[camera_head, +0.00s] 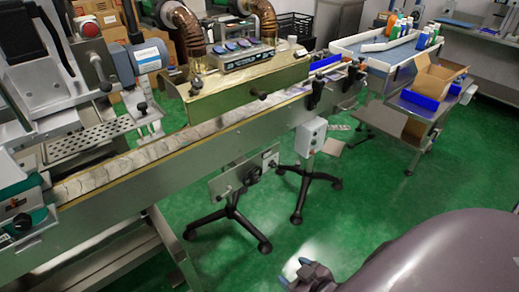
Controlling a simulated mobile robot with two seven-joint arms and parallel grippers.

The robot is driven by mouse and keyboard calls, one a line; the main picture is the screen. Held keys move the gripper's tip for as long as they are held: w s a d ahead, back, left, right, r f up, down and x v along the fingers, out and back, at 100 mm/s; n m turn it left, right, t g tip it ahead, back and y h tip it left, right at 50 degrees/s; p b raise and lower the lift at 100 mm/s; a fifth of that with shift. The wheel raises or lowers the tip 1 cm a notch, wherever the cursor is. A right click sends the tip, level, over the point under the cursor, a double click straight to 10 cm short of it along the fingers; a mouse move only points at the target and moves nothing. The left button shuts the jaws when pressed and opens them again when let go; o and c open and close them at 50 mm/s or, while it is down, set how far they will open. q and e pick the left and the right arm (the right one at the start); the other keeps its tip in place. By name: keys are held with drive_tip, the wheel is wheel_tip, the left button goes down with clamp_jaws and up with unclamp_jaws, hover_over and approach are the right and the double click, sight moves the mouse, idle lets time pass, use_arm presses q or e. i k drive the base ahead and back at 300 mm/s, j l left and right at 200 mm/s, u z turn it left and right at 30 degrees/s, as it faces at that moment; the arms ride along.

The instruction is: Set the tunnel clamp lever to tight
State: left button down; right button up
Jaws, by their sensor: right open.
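The brass-coloured tunnel (225,98) stands over the conveyor in the upper middle. It has a dark control panel on top. A small black handle (258,95) sticks out of the tunnel's front side; it may be the clamp lever, but its setting is too small to tell. My right gripper (298,272) is at the bottom of the view, low in front of the conveyor and well apart from the tunnel. It is open, with nothing seen in it. My left gripper is out of view.
The long conveyor (120,200) runs from lower left to upper right. Stands with black feet (235,222) rise below it. A blue-topped table (385,50) with bottles and a cardboard box (437,75) are at the upper right. The green floor (360,200) is clear in front.

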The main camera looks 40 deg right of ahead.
sight(219, 198)
drive_tip(key=k+l+z, duration=0.2)
drive_tip(key=z, duration=0.2)
drive_tip(key=k+l+z, duration=0.15)
drive_tip(key=l+z, duration=0.3)
drive_tip(key=j, duration=0.1)
